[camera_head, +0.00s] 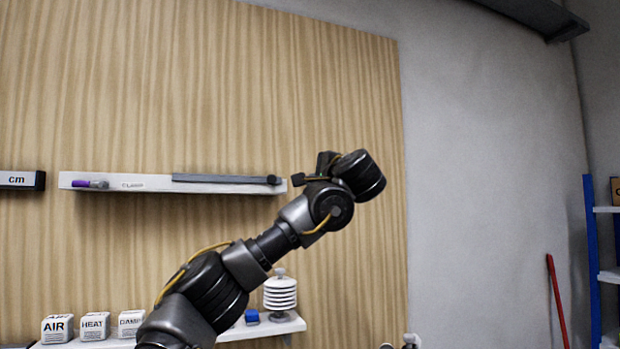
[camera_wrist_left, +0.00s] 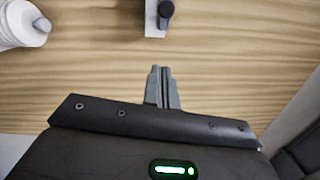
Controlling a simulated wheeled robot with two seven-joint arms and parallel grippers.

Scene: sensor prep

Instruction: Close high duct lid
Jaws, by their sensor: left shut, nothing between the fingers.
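Whether the lid is fully down I cannot tell. My left gripper (camera_head: 298,180) is just right of the duct's end, small and partly hidden by its wrist. In the left wrist view its fingers (camera_wrist_left: 161,72) are together and empty, apart from the duct end (camera_wrist_left: 152,22) and dark knob (camera_wrist_left: 166,10) ahead.
Below is a white shelf (camera_head: 262,330) with AIR (camera_head: 57,328), HEAT (camera_head: 95,326) and DAMP (camera_head: 131,323) blocks, a blue block (camera_head: 252,316) and a white stacked-disc shield (camera_head: 280,292). A purple-tipped pen (camera_head: 90,184) is at the duct's left.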

